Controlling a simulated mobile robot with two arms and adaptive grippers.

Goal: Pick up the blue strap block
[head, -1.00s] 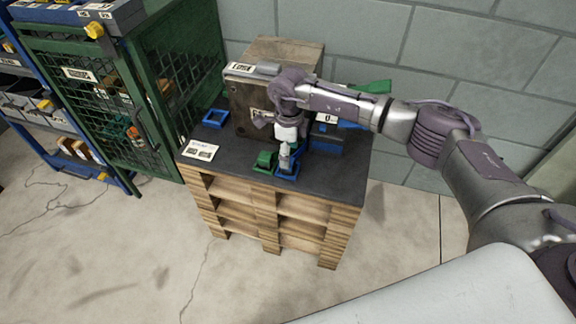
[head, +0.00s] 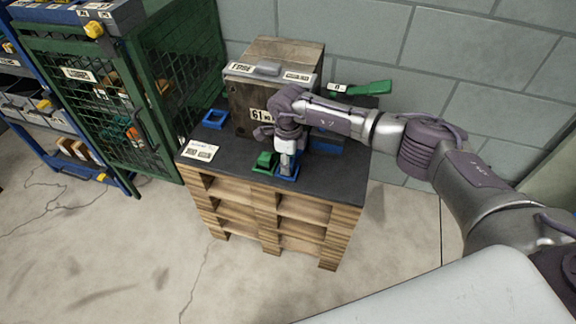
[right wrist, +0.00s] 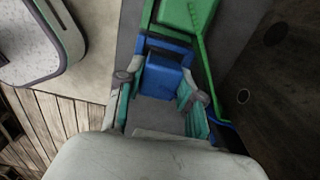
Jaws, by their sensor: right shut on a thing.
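The blue strap block (head: 289,168) is at the front edge of the dark pallet-stack top (head: 335,185). My right gripper (head: 287,160) reaches down over it and is shut on it. In the right wrist view the block (right wrist: 163,78) sits between the two fingers of my right gripper (right wrist: 160,90). The gripper hides part of the block in the head view, and I cannot tell whether it touches the top. My left gripper is not in view.
A green block (head: 265,162) is close beside the blue one. A wooden box (head: 245,105) stands behind, with a green-handled thing (head: 370,87) to its right. A blue frame (head: 215,118) and a white card (head: 200,151) lie left. A green mesh cage (head: 100,95) stands further left.

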